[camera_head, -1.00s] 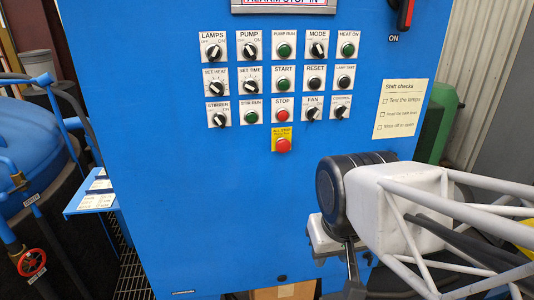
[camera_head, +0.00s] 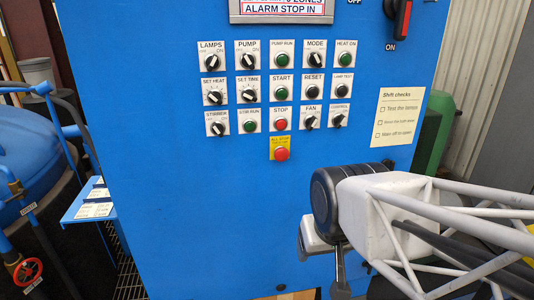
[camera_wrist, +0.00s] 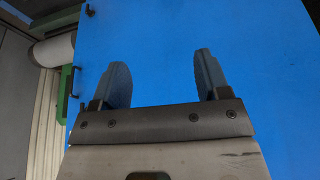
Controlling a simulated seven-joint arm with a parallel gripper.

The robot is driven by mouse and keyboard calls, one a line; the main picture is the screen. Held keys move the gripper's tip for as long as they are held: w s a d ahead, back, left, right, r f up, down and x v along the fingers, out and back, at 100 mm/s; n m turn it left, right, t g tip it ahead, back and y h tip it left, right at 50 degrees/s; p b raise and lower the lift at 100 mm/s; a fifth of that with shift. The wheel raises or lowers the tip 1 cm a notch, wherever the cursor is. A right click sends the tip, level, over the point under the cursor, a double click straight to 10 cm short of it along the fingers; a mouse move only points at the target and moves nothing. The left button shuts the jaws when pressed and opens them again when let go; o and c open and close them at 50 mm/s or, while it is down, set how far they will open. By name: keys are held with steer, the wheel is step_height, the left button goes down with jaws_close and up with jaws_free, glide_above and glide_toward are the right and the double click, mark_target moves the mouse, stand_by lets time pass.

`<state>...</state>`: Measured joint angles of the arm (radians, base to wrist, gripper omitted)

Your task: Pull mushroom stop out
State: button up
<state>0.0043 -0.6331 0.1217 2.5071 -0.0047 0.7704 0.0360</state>
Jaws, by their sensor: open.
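The mushroom stop is a red round button (camera_head: 281,154) on a yellow plate, below the rows of controls on the blue panel. The display at the top reads "ALARM STOP IN" (camera_head: 277,9). My gripper shows in the wrist view (camera_wrist: 164,78) with two dark fingers spread apart and nothing between them. The fingers are in front of a bare blue surface, and the button is not in that view. In the head view, my wrist is to the right of and below the button, apart from it, and the fingers are mostly hidden.
Several knobs and push buttons sit close above the stop, including a red STOP button (camera_head: 280,124). A paper note (camera_head: 400,115) is at the right, below a red-handled switch (camera_head: 402,15). A blue tank (camera_head: 30,150) and a side shelf (camera_head: 95,200) are at the left. The lower panel is bare.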

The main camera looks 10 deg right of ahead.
steer(key=w+r+t, duration=0.1)
steer(key=w+t, duration=0.5)
steer(key=w, duration=0.5)
steer(key=m+t, duration=0.2)
steer(key=t, duration=0.6)
glide_toward(282, 156)
steer(key=shift+w+r, duration=0.15)
steer(key=shift+w, duration=1.2)
steer(key=shift+w, duration=0.15)
steer(key=shift+w, duration=3.75)
steer(key=shift+c, duration=0.3)
